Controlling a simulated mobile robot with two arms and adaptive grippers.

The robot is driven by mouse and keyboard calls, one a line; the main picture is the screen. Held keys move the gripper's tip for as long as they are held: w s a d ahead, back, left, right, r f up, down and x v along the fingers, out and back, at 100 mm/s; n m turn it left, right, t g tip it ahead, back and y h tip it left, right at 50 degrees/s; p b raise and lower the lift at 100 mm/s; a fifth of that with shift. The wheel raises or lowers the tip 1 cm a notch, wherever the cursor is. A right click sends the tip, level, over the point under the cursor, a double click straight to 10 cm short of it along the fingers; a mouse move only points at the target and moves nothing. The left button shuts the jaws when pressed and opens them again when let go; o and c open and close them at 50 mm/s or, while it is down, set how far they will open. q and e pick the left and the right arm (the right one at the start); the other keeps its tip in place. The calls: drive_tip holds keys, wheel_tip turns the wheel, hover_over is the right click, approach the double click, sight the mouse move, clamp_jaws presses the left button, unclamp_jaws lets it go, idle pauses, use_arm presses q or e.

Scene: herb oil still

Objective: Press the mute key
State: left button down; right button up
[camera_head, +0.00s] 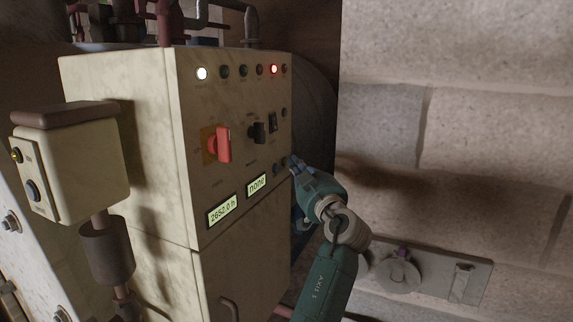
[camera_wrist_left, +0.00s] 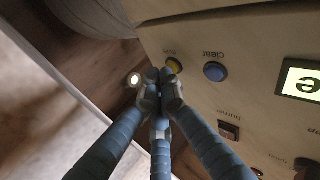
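The mute key is most likely the round yellow key (camera_wrist_left: 174,65) at the cabinet's edge in the left wrist view; its short upside-down label is too blurred to read surely. A round blue key (camera_wrist_left: 215,72) labelled "Clear" sits beside it. In the head view the key near the edge (camera_head: 284,161) is small and dark. My left gripper (camera_wrist_left: 163,88) has its blue fingers drawn together, with nothing seen between them. Its tips overlap the yellow key's lower edge in the picture; I cannot tell whether they touch it. In the head view the gripper (camera_head: 295,164) is at the panel's right edge. My right gripper is out of view.
The cream control cabinet (camera_head: 150,120) carries lamps, a red rotary switch (camera_head: 222,145), a black switch (camera_head: 258,133) and two displays, one reading "none" (camera_head: 257,185). A box on a post (camera_head: 75,160) stands left. A stone wall (camera_head: 480,120) lies right.

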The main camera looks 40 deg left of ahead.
use_arm(q)
drive_tip(key=shift+w+d+b, duration=0.1)
drive_tip(key=shift+d+b, duration=0.25)
drive_tip(key=shift+d, duration=0.2)
drive_tip(key=d+b, duration=0.1)
drive_tip(key=d, duration=0.1)
drive_tip(key=w+d+b, duration=0.1)
drive_tip(key=d+b, duration=0.1)
drive_tip(key=d, duration=0.1)
drive_tip(key=shift+w, duration=0.1)
idle(0.8)
